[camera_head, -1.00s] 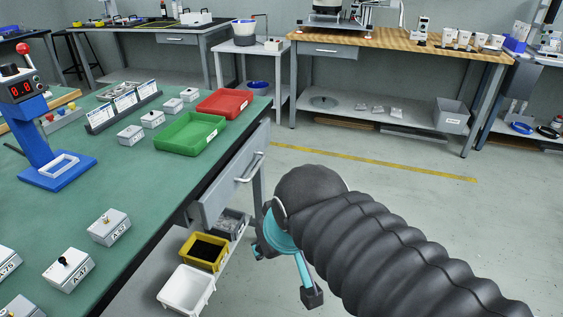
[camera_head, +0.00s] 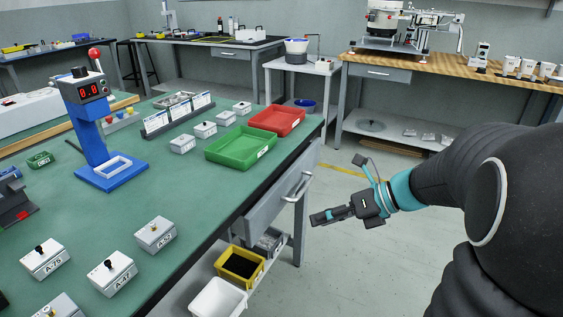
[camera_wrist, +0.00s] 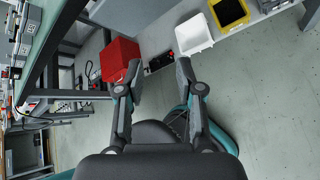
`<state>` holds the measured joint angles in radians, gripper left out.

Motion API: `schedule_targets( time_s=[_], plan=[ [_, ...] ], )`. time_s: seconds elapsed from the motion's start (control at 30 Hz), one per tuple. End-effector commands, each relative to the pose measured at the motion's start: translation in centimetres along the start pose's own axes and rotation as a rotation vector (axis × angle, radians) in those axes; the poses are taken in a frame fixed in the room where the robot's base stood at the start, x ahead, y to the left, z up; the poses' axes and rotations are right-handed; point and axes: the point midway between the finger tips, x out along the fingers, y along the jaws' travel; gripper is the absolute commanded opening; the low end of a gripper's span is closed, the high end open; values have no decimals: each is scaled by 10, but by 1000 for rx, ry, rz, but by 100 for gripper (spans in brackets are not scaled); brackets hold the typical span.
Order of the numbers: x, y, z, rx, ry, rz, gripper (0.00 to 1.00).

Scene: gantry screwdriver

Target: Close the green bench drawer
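The green bench (camera_head: 205,205) stands on the left in the head view. Its grey drawer (camera_head: 268,208) sits under the right edge, with a bar handle (camera_head: 299,187) on its front. The drawer front stands out from the bench edge, so it looks partly open. My gripper (camera_head: 320,217) is to the right of the drawer front, a little below the handle and apart from it. In the wrist view its two fingers (camera_wrist: 158,70) are spread, with nothing between them. I cannot make out the drawer clearly in the wrist view.
A yellow bin (camera_head: 240,266) and a white bin (camera_head: 218,299) sit low beneath the drawer. Green (camera_head: 240,160) and red trays (camera_head: 277,121) lie on the bench top. Floor right of the bench is clear.

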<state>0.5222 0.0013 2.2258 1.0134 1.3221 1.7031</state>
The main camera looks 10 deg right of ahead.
Motion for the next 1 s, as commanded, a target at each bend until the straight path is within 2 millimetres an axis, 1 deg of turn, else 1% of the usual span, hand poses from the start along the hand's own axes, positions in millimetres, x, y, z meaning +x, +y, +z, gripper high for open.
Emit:
schedule_targets(
  time_s=[0.03, 0.1, 0.2, 0.3, 0.4, 0.47, 0.57, 0.67, 1.0],
  plan=[
    [-6, -20, 8, 168, -69, 32, 37],
    [-14, -41, 19, 376, -156, 82, 37],
    [-28, -67, 32, 612, -258, 155, 37],
    [-40, -86, 39, 772, -325, 216, 37],
    [-47, -97, 42, 859, -363, 254, 37],
    [-47, -100, 44, 885, -374, 266, 37],
    [-41, -100, 48, 896, -376, 272, 37],
    [-29, -99, 53, 894, -374, 271, 37],
    [29, -94, 79, 892, -371, 270, 37]
  ],
)
